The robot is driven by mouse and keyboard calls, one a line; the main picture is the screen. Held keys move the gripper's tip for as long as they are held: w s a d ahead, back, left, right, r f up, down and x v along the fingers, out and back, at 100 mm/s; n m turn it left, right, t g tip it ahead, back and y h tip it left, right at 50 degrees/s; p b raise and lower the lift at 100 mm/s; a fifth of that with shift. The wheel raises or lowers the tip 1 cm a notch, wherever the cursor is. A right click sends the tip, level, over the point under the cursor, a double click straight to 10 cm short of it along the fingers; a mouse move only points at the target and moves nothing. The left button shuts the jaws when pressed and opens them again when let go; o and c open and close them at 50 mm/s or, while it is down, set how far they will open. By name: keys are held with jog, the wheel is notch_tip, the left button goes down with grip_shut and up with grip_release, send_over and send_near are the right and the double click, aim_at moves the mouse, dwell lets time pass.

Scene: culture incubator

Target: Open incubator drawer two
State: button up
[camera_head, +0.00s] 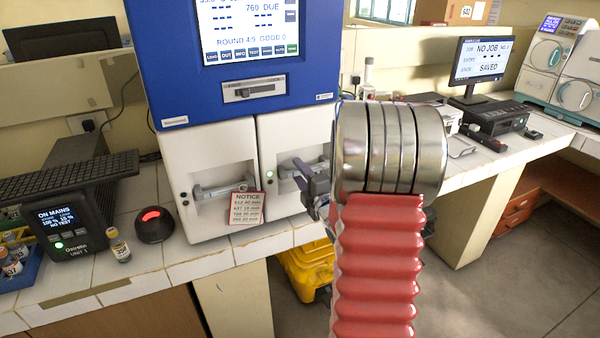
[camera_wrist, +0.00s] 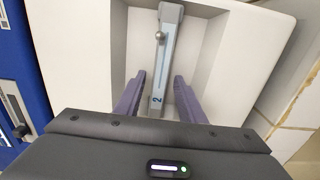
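The incubator has a blue upper body (camera_head: 222,110) and two white drawers side by side below it. Drawer two (camera_head: 290,130) is the right one and its front looks closed, about level with drawer one (camera_head: 205,155). Its grey bar handle (camera_head: 290,170) sits in a recess; in the wrist view the handle (camera_wrist: 166,45) carries a blue strip marked 2. My gripper (camera_wrist: 159,76) is open, with one purple finger on each side of the handle and gaps visible. In the head view my gripper (camera_head: 314,185) is at the handle, partly hidden by my arm.
A notice card (camera_head: 245,208) hangs on the front of drawer one, near its handle. A red-topped black device (camera_head: 153,223) and a small vial (camera_head: 118,245) stand left on the tiled bench. A yellow bin (camera_head: 305,270) is under the bench. The floor on the right is clear.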

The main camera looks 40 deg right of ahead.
jog(key=shift+w, duration=0.25)
jog(key=shift+c, duration=0.5)
grip_shut()
jog(key=shift+f, duration=0.1)
jog(key=shift+s+d, duration=0.1)
jog(key=shift+d, duration=0.15)
jog(key=shift+a, duration=0.15)
